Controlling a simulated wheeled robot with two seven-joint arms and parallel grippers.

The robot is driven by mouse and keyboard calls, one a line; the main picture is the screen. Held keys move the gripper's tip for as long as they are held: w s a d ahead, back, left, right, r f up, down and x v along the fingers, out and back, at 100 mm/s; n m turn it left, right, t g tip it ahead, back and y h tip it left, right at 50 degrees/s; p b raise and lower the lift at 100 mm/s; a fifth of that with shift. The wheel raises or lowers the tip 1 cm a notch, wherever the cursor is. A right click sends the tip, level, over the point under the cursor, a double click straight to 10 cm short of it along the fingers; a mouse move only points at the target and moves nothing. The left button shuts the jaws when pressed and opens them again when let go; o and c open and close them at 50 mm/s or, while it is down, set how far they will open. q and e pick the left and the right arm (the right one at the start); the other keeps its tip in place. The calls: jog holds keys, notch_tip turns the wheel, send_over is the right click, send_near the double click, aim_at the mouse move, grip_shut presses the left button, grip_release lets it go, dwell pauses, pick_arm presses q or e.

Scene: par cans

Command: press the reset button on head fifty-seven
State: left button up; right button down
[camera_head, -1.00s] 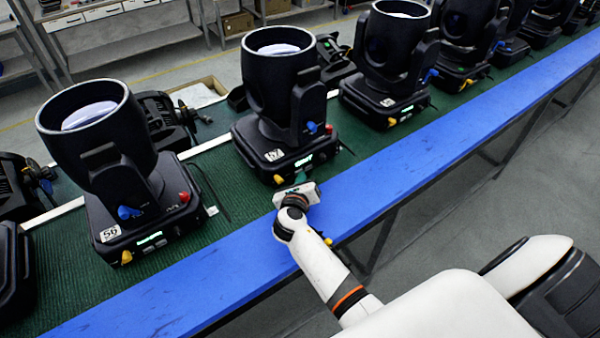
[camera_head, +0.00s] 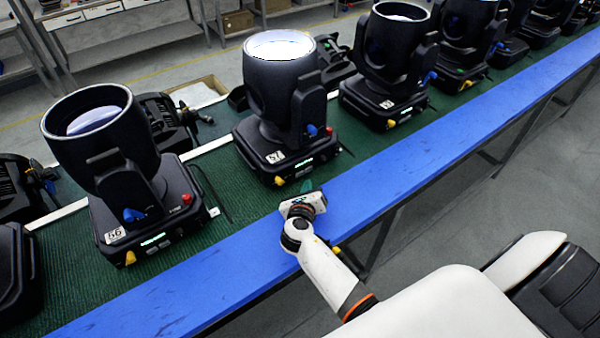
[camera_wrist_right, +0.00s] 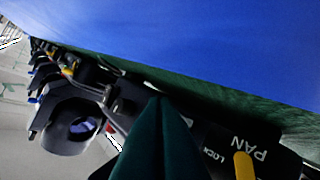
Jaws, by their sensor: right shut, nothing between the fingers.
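Head fifty-seven (camera_head: 283,92) is a black moving-head light on a square base, its number plate (camera_head: 274,157) at the base's front left corner. Its round lens glows bright white. A small lit display (camera_head: 303,162) shows on the base's front. My right gripper (camera_head: 307,185) is shut and empty, just in front of this base above the bench's near edge, apart from the panel. Its dark green fingers (camera_wrist_right: 160,140) show in the right wrist view, beside a base marked PAN and LOCK with a yellow lever (camera_wrist_right: 244,165). I cannot make out the reset button. My left gripper is not in view.
Head fifty-six (camera_head: 100,135) stands to the left and another head (camera_head: 388,60) to the right, with several more beyond. The bench has a green mat (camera_head: 75,265) and a blue front strip (camera_head: 410,165), which is clear on both sides of my arm.

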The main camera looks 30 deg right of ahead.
jog(key=s, duration=0.1)
jog(key=s+p, duration=0.1)
jog(key=s, duration=0.1)
jog(key=shift+s+d+r, duration=0.15)
jog(key=shift+s, duration=0.3)
dwell(0.5)
